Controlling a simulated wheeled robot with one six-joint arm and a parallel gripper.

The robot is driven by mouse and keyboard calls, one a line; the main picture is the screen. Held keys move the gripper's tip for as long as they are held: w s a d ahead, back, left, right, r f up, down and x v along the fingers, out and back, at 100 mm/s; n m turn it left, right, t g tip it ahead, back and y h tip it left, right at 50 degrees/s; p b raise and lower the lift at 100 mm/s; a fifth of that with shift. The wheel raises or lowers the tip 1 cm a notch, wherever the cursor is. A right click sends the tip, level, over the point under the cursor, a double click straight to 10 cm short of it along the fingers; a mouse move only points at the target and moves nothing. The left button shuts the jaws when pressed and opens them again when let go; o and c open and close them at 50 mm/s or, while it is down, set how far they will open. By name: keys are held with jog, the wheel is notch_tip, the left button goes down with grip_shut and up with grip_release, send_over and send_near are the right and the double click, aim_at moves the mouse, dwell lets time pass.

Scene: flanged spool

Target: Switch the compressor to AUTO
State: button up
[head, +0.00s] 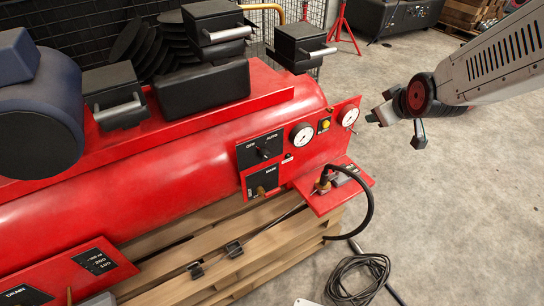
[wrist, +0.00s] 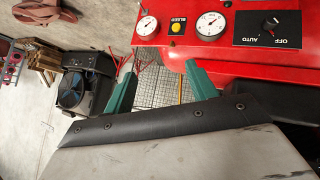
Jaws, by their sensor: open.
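The red compressor (head: 150,220) lies on a wooden pallet, its long tank crossing the head view. On its front panel is a black switch plate lettered OFF and AUTO, with a dark rotary knob (head: 262,152). In the wrist view the same knob (wrist: 269,24) sits at upper right. I cannot tell for sure which mark its pointer faces. My gripper (head: 396,122) is to the right of the panel, apart from it. Its green-tipped fingers (wrist: 160,88) are spread with nothing between them. The knob is beyond the right finger in the wrist view.
Two white gauges (head: 302,134) and a yellow bleed button (head: 324,124) share the panel. Below is a plate with a brass fitting (head: 261,190). A red shelf with a plug and black cable (head: 366,205) juts out. Concrete floor (head: 450,210) to the right is mostly clear.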

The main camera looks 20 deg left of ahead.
jog(key=w+a+f+n+t+y, duration=0.1)
jog(key=w+a+f+n+y, duration=0.2)
jog(key=a+f, duration=0.45)
jog(key=n+t+y, duration=0.2)
jog(key=n+y, duration=0.5)
jog(key=y, duration=0.1)
send_near(267, 158)
jog(key=x, duration=1)
jog(key=shift+w+a+r, duration=0.1)
jog(key=shift+w+a, duration=0.15)
jog(key=shift+a, duration=0.05)
jog(key=shift+c, duration=0.4)
jog(key=c, duration=0.9)
